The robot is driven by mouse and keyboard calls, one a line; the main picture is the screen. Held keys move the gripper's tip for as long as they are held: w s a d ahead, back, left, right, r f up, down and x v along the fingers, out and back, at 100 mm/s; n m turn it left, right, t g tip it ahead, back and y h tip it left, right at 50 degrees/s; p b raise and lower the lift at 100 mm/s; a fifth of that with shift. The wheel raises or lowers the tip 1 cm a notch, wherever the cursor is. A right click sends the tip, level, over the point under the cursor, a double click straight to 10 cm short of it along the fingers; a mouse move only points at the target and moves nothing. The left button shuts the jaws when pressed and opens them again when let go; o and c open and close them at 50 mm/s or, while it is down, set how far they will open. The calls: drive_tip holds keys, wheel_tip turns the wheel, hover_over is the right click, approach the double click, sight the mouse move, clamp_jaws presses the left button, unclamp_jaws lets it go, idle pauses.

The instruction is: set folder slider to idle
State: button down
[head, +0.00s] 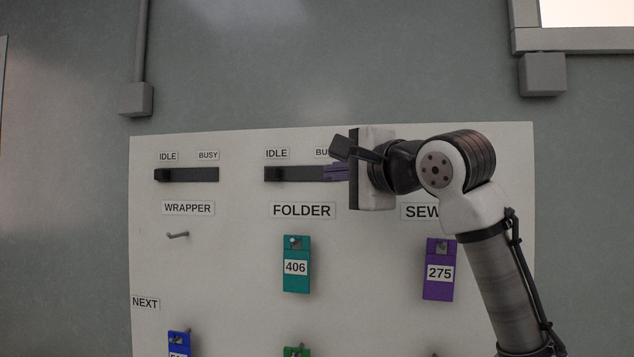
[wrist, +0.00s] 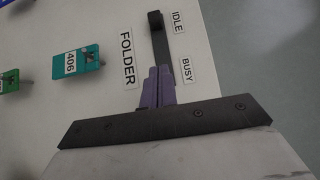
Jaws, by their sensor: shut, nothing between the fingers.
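The folder slider's dark track (head: 300,174) is on the white board above the FOLDER label (head: 302,211). Its black knob (head: 271,174) is at the left end, under the IDLE label (head: 277,153). In the wrist view the knob (wrist: 155,20) is at the far end of the track, beside IDLE (wrist: 177,22). My gripper (head: 327,172) is shut and empty, its purple fingers at the BUSY end of the track, apart from the knob. The fingers also show in the wrist view (wrist: 157,80). I cannot tell whether they touch the board.
The wrapper slider (head: 190,175) is to the left, its knob also at IDLE. A teal tag 406 (head: 296,264) and a purple tag 275 (head: 439,269) hang below. An empty hook (head: 178,235) is under WRAPPER. My arm covers the board's upper right.

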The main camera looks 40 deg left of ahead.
drive_tip(key=shift+v, duration=1.25)
drive_tip(key=shift+s+r, duration=0.1)
drive_tip(key=shift+r, duration=0.05)
